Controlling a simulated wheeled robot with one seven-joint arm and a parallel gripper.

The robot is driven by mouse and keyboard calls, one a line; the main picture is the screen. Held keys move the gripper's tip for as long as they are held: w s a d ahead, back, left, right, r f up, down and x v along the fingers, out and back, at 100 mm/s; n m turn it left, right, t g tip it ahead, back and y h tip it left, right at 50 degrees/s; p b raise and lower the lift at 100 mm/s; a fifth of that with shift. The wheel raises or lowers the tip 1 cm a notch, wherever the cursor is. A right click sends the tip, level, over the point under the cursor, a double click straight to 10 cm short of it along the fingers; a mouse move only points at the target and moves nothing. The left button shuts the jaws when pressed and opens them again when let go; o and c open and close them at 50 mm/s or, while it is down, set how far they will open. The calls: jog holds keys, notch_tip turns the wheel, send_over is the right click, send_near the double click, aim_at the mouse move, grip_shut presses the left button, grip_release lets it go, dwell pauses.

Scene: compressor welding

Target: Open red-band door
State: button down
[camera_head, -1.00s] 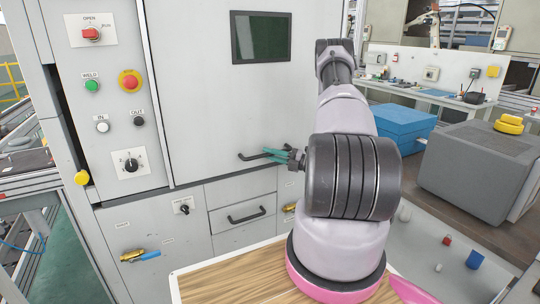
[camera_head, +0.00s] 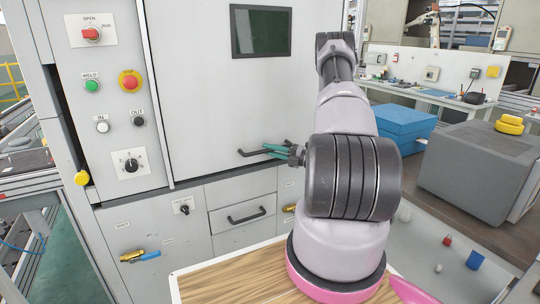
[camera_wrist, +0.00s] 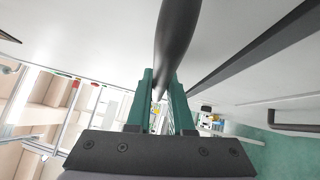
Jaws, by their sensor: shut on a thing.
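The large pale grey door (camera_head: 205,105) of the cabinet fills the middle of the head view, with a dark screen (camera_head: 261,34) near its top. I see no red band on it. Its black bar handle (camera_head: 248,154) is near the lower right of the door. My gripper (camera_head: 272,150), with green fingers, is at the right part of this handle. In the wrist view the dark handle bar (camera_wrist: 174,45) runs between the green fingers, which are shut on it.
A control panel with a red emergency button (camera_head: 129,80) stands left of the door. Below are a drawer with a black handle (camera_head: 246,215) and brass valves (camera_head: 132,255). A wooden tabletop (camera_head: 225,277) lies in front. A blue box (camera_head: 400,127) and a grey box (camera_head: 478,172) stand at right.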

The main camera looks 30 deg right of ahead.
notch_tip(320, 180, up, 55)
jog(key=shift+f, duration=0.1)
jog(key=c, duration=0.8)
grip_release()
jog(key=v, duration=1.1)
jog(key=shift+a, duration=0.1)
